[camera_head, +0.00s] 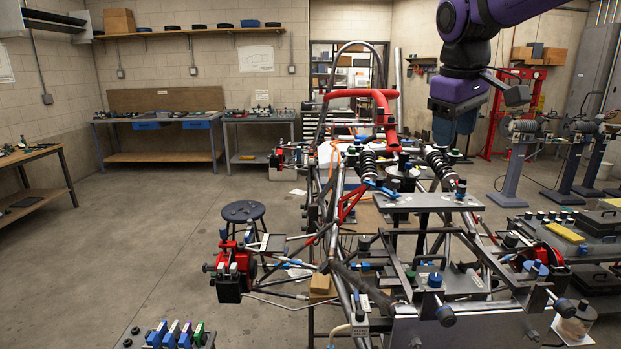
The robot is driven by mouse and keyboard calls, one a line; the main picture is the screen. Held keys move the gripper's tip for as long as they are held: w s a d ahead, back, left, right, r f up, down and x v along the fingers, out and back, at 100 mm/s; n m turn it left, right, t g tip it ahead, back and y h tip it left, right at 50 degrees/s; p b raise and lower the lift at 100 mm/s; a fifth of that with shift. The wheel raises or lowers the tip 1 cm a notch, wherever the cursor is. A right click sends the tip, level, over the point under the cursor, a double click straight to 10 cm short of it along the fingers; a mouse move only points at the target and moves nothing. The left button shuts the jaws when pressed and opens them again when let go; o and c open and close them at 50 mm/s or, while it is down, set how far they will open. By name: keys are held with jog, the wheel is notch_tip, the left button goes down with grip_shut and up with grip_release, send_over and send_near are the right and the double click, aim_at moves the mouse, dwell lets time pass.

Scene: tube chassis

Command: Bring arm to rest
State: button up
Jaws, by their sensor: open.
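My purple and dark grey arm comes in from the top right. My gripper (454,132) hangs at its end, pointing down, with dark blue-grey fingers. It is open, and I see nothing between its fingers. In the picture it sits above the right side of the tube chassis (335,255), clear of the chassis parts. The chassis stands in the middle, with red tubing (360,93) and black coil dampers (367,162) on it. A flat grey plate (425,202) lies across it below my gripper.
Workbenches (155,123) stand along the back wall and one (30,155) at the left. A round stool (243,211) stands left of the chassis. Grey pedestals (513,170) and a red frame (500,125) stand at the right. The floor at the left is open.

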jog(key=s+d+f+m+t, duration=0.1)
jog(key=s+d+f+m, duration=0.1)
jog(key=s, duration=1)
jog(key=s+d+f+m+t+y, duration=0.1)
jog(key=s+d+f+m+t, duration=0.1)
jog(key=s+f, duration=0.5)
jog(key=s+d+m, duration=0.1)
jog(key=s+m, duration=0.1)
jog(key=s, duration=0.3)
jog(key=shift+d, duration=0.2)
